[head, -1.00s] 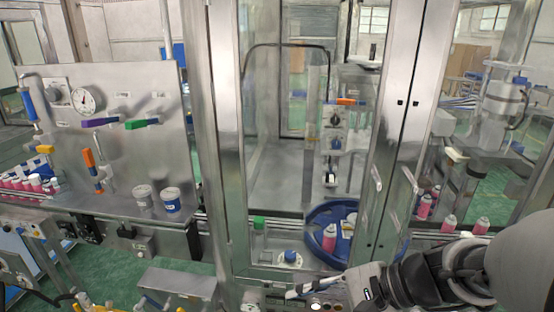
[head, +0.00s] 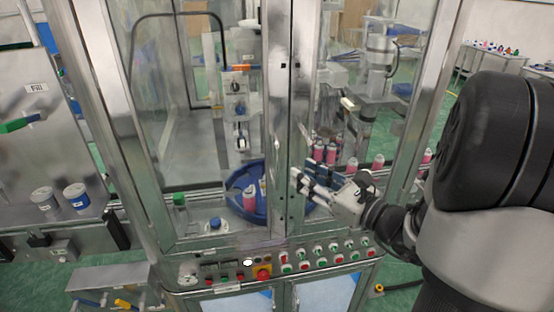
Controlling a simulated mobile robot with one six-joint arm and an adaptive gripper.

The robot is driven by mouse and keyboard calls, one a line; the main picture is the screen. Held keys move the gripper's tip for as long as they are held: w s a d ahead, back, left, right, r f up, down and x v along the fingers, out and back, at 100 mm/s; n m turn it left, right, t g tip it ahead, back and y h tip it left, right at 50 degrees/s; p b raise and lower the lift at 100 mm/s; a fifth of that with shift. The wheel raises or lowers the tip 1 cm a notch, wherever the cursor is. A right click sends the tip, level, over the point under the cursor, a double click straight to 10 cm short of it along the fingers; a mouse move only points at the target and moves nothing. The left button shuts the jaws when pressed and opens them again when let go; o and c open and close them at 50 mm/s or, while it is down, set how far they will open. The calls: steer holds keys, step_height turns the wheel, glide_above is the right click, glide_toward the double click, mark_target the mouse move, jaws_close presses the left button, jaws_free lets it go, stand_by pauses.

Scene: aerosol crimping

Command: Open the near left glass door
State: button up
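The near left glass door (head: 170,120) is a tall clear pane in a steel frame on the front of the machine cabinet. It looks shut, its right edge meeting the right glass door (head: 345,75) at the steel middle posts. A slim pale handle (head: 305,133) shows on the posts' right side; the left door's own handle is hard to make out. My gripper (head: 294,173) is in front of the middle posts, below that handle, fingers pointing left. Its fingers look apart with nothing between them. I cannot tell whether it touches the door.
Behind the glass stand a blue round tray (head: 236,204) and pink cans (head: 250,198). A control panel (head: 325,256) with several buttons and a red emergency stop (head: 262,272) juts out below the doors. A steel bench with tubs (head: 76,196) is at left.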

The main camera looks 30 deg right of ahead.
steer(key=x, duration=1)
jaws_close()
stand_by(0.5)
